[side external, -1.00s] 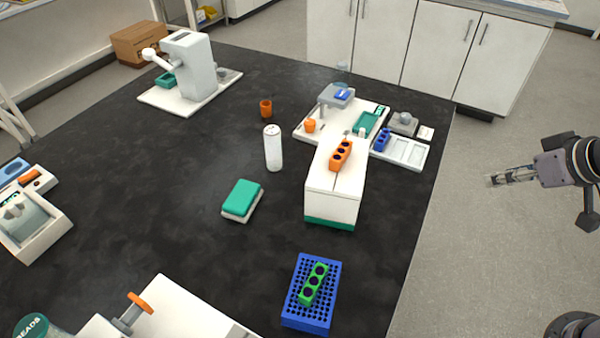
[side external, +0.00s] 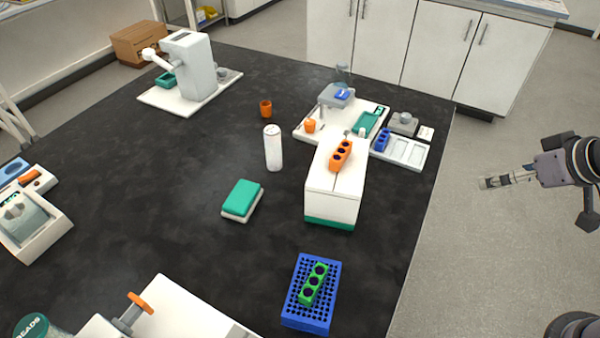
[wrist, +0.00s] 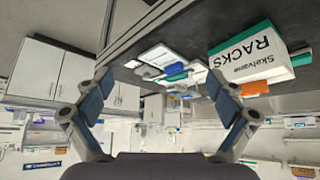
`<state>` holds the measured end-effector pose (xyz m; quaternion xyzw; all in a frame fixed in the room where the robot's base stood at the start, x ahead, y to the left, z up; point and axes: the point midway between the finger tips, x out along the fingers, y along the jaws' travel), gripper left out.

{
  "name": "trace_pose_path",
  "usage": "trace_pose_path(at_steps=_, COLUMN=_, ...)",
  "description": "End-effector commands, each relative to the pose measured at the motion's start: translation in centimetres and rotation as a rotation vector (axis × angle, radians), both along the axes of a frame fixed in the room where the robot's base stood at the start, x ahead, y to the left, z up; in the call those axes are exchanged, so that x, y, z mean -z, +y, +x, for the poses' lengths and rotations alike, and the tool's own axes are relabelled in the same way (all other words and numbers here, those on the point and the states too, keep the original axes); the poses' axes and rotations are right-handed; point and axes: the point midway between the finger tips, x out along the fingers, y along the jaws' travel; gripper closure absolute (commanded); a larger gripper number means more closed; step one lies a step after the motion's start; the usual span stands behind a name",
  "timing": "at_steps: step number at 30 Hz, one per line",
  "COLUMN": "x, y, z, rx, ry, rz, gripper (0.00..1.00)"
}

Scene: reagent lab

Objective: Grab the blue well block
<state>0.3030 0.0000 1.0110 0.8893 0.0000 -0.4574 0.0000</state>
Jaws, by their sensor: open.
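A small blue block with dark round wells (side external: 382,139) stands on a white tray (side external: 419,153) near the right edge of the black bench. A blue patch that looks like it shows in the wrist view (wrist: 174,69). A larger blue rack with many holes (side external: 298,318) lies at the front, with a green three-well block (side external: 314,284) on top. My gripper (side external: 484,183) is off the bench's right side, over the floor, apart from every block. In the wrist view its fingers (wrist: 158,80) are spread wide and empty.
A white racks box (side external: 330,197) stands left of the tray, with an orange three-well block (side external: 341,154) on top; the box also shows in the wrist view (wrist: 275,62). A white bottle (side external: 272,148) and a green-topped box (side external: 242,199) stand farther left. Air between my gripper and the bench looks clear.

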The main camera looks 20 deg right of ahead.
Motion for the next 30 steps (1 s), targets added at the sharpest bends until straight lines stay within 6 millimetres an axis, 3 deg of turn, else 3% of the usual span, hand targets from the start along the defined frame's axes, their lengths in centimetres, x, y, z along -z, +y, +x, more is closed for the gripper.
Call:
trace_pose_path(at_steps=4, x=-0.3, y=0.0, z=0.3, rx=-0.007, ry=0.006, rz=-0.004, gripper=0.06)
trace_pose_path(at_steps=8, x=-1.8, y=0.2, z=1.9, rx=-0.037, ry=0.035, rz=-0.022, gripper=0.06)
trace_pose_path(at_steps=18, x=-6.3, y=1.0, z=9.8, rx=-0.192, ry=0.172, rz=-0.101, gripper=0.06)
trace_pose_path(at_steps=24, x=-7.2, y=1.7, z=15.0, rx=-0.291, ry=0.253, rz=-0.142, gripper=0.06)
trace_pose_path(at_steps=30, x=-6.8, y=2.4, z=20.1, rx=-0.393, ry=0.332, rz=-0.175, gripper=0.06)
